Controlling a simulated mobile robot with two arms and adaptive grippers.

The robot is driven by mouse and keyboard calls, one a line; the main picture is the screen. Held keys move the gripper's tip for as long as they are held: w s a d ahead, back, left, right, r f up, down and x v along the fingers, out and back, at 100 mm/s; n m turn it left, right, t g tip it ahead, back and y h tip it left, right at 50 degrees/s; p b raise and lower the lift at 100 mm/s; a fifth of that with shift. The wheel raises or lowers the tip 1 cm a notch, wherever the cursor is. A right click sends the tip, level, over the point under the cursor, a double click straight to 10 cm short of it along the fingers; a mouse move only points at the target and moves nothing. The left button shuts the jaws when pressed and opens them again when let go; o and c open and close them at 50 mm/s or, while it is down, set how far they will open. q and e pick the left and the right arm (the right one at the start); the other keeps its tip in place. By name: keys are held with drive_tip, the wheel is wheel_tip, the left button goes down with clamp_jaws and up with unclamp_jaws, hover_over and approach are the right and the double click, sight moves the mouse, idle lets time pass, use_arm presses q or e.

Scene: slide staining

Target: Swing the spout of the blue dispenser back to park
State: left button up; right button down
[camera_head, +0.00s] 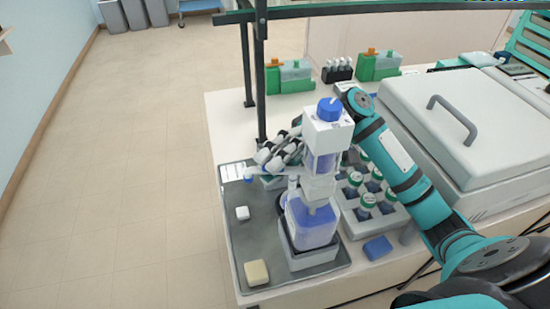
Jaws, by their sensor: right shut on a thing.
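The blue dispenser (311,219) stands upright at the middle of the view, with a blue cap, a white head and blue liquid in its bottle. Its base sits in a grey holder on the dark mat. The thin white spout (259,178) points left from the body and ends in a small blue tip over the mat. My right arm comes in from the right and passes behind the dispenser head. My right gripper (267,163) is at the spout and shut on it; the dispenser hides part of the gripper. My left gripper is not in view.
A rack of bottles (351,218) stands right of the dispenser, with a blue block (378,247) in front. A large lidded machine (440,110) fills the right. A dark post (260,80) rises behind.

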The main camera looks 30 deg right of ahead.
drive_tip(key=shift+s+a+f+n+g+h, duration=0.1)
drive_tip(key=shift+s+a+n+g+h, duration=0.1)
drive_tip(key=shift+n+g, duration=0.25)
drive_tip(key=shift+s+a+n+g+h, duration=0.15)
drive_tip(key=shift+n+g+h, duration=0.1)
drive_tip(key=shift+g, duration=0.3)
drive_tip(key=shift+s+n+g+h, duration=0.55)
drive_tip(key=shift+n+g, duration=0.25)
drive_tip(key=shift+g, duration=0.3)
drive_tip(key=shift+a, duration=0.1)
drive_tip(key=c, duration=1.1)
unclamp_jaws()
drive_tip(key=v, duration=0.7)
drive_tip(key=shift+w+d, duration=0.2)
drive_tip(key=shift+d, duration=0.05)
